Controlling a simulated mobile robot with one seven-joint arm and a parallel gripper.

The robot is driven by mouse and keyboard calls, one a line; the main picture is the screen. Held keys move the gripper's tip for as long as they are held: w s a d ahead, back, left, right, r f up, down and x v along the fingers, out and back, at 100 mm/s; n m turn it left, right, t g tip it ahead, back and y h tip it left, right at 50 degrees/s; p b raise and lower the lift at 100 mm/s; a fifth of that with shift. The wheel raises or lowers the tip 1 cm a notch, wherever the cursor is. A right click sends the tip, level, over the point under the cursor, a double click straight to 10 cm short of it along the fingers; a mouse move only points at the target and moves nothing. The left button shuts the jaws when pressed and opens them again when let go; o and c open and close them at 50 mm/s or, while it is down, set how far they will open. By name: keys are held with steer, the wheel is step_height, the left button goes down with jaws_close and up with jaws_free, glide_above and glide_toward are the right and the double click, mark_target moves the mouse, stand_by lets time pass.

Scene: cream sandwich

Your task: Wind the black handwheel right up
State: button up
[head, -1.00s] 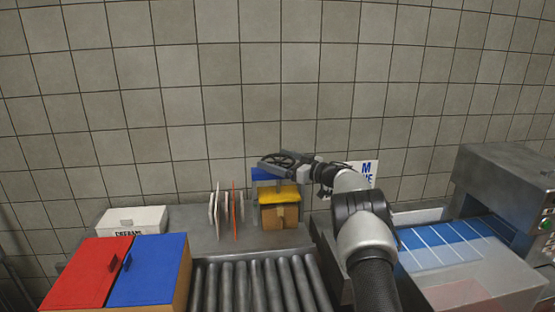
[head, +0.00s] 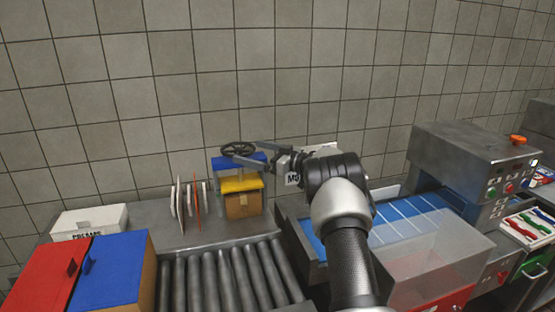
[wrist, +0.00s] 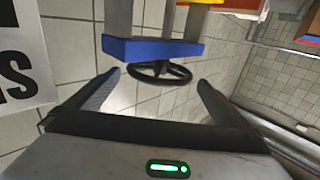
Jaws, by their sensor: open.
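The black handwheel (head: 238,149) sits on top of a press with a blue upper beam (head: 229,164) and a yellow plate (head: 241,184). In the wrist view the handwheel (wrist: 159,71) shows beside the blue beam (wrist: 152,50), ahead of the fingers and between their lines. My gripper (head: 252,153) is just right of the wheel in the head view. In the wrist view my gripper (wrist: 160,88) is open, with its fingers wide apart and nothing held. It looks close to the wheel; whether a finger touches it I cannot tell.
A cardboard box (head: 243,205) sits under the yellow plate. Upright boards (head: 188,198) stand left of the press. A roller conveyor (head: 225,275) lies in front. A grey machine (head: 475,150) with a blue belt (head: 410,213) stands at the right. A printed sign (wrist: 22,62) is near my gripper.

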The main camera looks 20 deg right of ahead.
steer(key=v, duration=1)
steer(key=shift+s+d, duration=0.2)
